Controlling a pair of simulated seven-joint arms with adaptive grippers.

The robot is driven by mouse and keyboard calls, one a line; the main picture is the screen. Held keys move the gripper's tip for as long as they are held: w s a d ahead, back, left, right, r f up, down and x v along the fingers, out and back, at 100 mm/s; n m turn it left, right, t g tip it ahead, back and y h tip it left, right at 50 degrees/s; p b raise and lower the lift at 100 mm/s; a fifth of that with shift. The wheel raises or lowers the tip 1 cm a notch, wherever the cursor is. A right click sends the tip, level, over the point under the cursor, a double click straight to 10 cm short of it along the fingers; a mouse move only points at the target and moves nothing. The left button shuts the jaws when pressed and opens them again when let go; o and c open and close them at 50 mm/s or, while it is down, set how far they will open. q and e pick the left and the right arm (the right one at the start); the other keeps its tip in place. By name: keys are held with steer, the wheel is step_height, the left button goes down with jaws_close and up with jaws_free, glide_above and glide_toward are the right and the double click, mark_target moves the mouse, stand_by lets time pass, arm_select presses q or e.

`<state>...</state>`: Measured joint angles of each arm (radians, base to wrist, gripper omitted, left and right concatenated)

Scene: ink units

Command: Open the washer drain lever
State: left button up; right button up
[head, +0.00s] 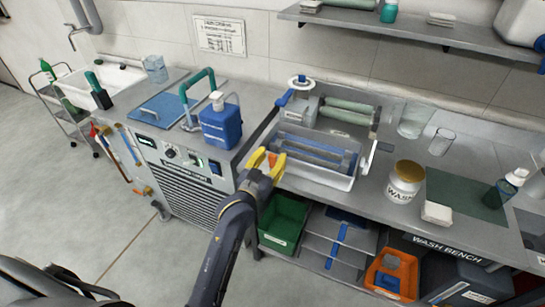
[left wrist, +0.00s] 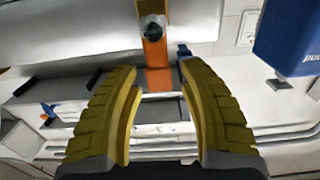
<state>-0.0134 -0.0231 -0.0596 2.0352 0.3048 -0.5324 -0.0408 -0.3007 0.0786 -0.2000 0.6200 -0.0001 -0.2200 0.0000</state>
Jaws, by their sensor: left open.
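The washer (head: 318,184) is a pale open tub with blue-grey rollers, standing on the bench in the middle of the head view. An orange lever (left wrist: 155,55) with a dark round pivot shows in the left wrist view, lying lengthwise between the fingertips. A bit of orange also shows between the fingers in the head view. My left gripper (head: 268,162) has yellow fingers and is at the tub's left front corner. In the left wrist view, the gripper (left wrist: 158,70) is open around the lever's end, with a gap on each side. My right gripper is not in view.
A blue jug (head: 221,124) stands on the machine left of the gripper. A green bin (head: 284,217) and an orange bin (head: 392,275) sit under the bench. A white jar (head: 403,184) and clear beakers stand right of the washer.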

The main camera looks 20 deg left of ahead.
arm_select(q)
steer(key=shift+w, duration=0.2)
jaws_close()
stand_by(0.3)
steer(key=shift+a+n, duration=0.1)
steer(key=shift+n, duration=0.2)
steer(key=n, duration=0.1)
steer(key=a+n, duration=0.2)
steer(key=n, duration=0.1)
steer(key=shift+w+f, duration=0.15)
steer(key=shift+f, duration=0.1)
steer(key=shift+w+a+f+n, duration=0.1)
steer(key=shift+a+f+n, duration=0.15)
steer(key=shift+n, duration=0.55)
steer(key=shift+s+a+f+n, duration=0.15)
steer(key=shift+a+n, duration=0.2)
steer(key=shift+n, duration=0.45)
steer(key=shift+w+a+f+n, duration=0.2)
steer(key=shift+a+n, duration=0.1)
steer(key=shift+n, duration=0.5)
